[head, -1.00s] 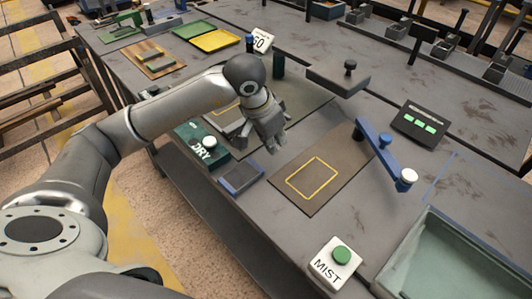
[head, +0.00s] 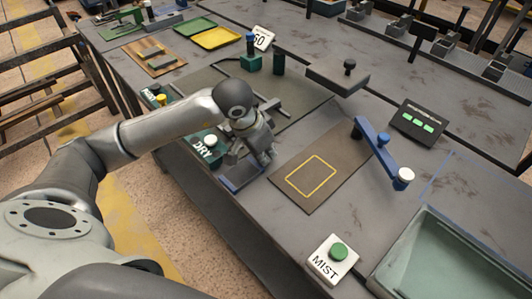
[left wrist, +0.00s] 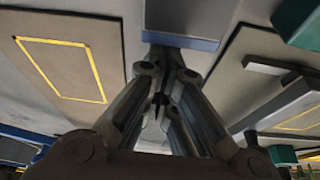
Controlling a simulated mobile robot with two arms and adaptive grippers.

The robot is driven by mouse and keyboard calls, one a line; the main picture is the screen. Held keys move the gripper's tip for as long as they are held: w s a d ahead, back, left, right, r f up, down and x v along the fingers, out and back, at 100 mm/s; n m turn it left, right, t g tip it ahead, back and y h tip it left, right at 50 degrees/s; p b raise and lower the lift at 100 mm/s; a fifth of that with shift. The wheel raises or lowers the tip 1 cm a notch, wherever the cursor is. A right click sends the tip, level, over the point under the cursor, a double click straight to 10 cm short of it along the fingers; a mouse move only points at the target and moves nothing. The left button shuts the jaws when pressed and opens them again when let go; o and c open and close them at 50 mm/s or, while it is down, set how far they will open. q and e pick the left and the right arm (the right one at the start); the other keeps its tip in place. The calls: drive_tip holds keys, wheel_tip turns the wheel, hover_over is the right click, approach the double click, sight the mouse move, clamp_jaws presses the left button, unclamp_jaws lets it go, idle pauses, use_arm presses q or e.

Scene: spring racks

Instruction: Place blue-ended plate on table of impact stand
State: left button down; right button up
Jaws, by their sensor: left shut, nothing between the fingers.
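A flat dark grey piece with blue edging (head: 238,178) lies on the bench beside the green DRY box. It shows in the left wrist view as a grey face with a blue end strip (left wrist: 180,41); I cannot tell whether it is the blue-ended plate or a pad. My left gripper (head: 262,158) is shut and empty, just above and right of this piece. Its fingers (left wrist: 165,70) point towards the blue strip in the wrist view. The long dark mat (head: 298,112) behind the gripper bears grey metal parts, partly hidden by my arm; it may be the impact stand. My right gripper is out of view.
A brown mat with a yellow outline (head: 330,160) lies empty right of the gripper. A blue lever arm (head: 388,155) stands beyond it. The DRY box (head: 205,147), MIST button box (head: 332,261) and green tray (head: 440,245) stand near the front edge.

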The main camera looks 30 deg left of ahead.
sight(255, 167)
use_arm(q)
drive_tip(key=b, duration=0.1)
drive_tip(key=s+b, duration=0.1)
drive_tip(key=s+a+b, duration=0.1)
drive_tip(key=shift+s+a+f, duration=0.1)
drive_tip(key=shift+s+f, duration=0.15)
drive_tip(key=shift+f, duration=0.05)
drive_tip(key=shift+s+a+r+b, duration=0.15)
drive_tip(key=shift+s+a+b, duration=0.05)
drive_tip(key=shift+s+b, duration=0.3)
drive_tip(key=shift+s+r, duration=0.1)
drive_tip(key=shift+s, duration=0.05)
